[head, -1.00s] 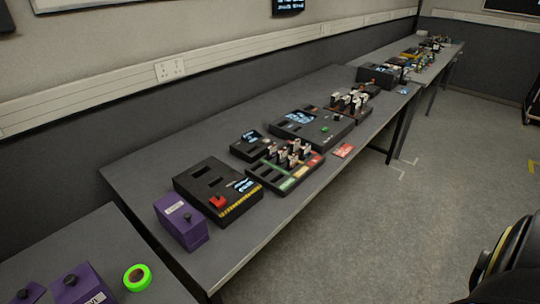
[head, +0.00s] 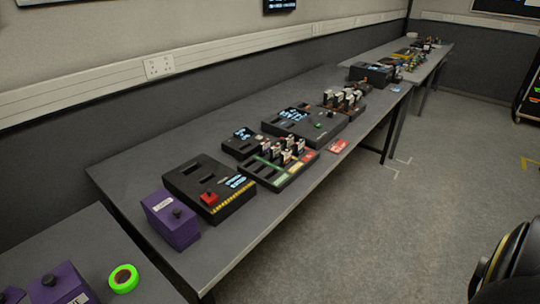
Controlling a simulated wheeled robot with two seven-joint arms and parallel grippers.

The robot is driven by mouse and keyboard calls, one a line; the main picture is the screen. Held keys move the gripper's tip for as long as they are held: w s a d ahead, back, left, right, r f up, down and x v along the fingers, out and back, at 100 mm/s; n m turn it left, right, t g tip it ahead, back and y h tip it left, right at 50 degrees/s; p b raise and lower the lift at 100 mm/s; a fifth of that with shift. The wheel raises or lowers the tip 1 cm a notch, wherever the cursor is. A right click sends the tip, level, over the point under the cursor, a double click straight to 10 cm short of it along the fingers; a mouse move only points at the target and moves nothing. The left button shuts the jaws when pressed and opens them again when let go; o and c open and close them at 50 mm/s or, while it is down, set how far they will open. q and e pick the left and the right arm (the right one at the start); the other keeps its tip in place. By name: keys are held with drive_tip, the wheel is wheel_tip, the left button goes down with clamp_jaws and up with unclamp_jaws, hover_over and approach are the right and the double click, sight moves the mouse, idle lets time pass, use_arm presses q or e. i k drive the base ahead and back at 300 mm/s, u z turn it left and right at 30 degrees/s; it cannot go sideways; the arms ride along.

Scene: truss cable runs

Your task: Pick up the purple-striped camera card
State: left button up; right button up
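Several small upright cards stand in a black tray (head: 258,175) with green, yellow and red sections on the middle table. The cards (head: 287,150) are white and dark with orange-brown parts, too small here to tell which has a purple stripe. A second group of upright cards (head: 343,97) stands in a dark holder farther along the table. Neither of my grippers is in view.
A black box with a red knob (head: 209,197) and a purple box (head: 171,219) sit at the table's near end. A green tape ring (head: 123,278) lies on the nearer table. A red card (head: 338,146) lies by the front edge.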

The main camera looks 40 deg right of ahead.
sight(265, 147)
drive_tip(key=z, duration=2.25)
drive_tip(key=i, duration=1.95)
drive_tip(key=u, duration=2)
